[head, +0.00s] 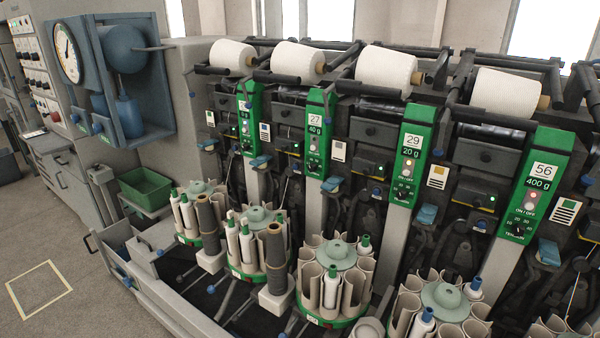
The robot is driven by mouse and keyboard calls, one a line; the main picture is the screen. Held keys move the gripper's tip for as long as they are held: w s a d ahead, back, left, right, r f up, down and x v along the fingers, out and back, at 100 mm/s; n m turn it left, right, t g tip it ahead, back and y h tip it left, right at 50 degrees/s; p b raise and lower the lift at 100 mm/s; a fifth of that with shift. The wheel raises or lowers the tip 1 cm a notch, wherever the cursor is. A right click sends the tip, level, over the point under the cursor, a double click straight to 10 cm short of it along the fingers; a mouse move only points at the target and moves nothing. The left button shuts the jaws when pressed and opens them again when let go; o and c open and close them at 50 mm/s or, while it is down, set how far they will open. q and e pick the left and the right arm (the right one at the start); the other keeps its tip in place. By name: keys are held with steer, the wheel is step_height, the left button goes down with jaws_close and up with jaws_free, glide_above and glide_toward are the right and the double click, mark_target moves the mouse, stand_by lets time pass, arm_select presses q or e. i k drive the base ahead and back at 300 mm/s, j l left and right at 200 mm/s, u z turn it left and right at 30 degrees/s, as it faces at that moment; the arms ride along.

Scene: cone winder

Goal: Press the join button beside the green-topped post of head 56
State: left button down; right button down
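The post of head 56 (541,172) stands at the right, with a green top plate marked "56" and "400 g". The plate carries a pale round light or button (531,197) over the words ON / OFF, and a black dial (518,230) below. To the left of the post is a dark box (476,196) with a yellowish face and a small green light. A blue part (548,251) sits low at the post's right side. I cannot tell which of these is the join button. Neither of my grippers is in view.
Similar green posts marked 29 (411,155) and 27 (316,130) stand to the left. White yarn cones (386,69) lie along the top. Round tube magazines (334,265) stick out in front below the posts. A green bin (146,188) and open floor (30,245) are at the left.

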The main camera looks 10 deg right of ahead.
mark_target(481, 224)
steer(key=z, duration=1.4)
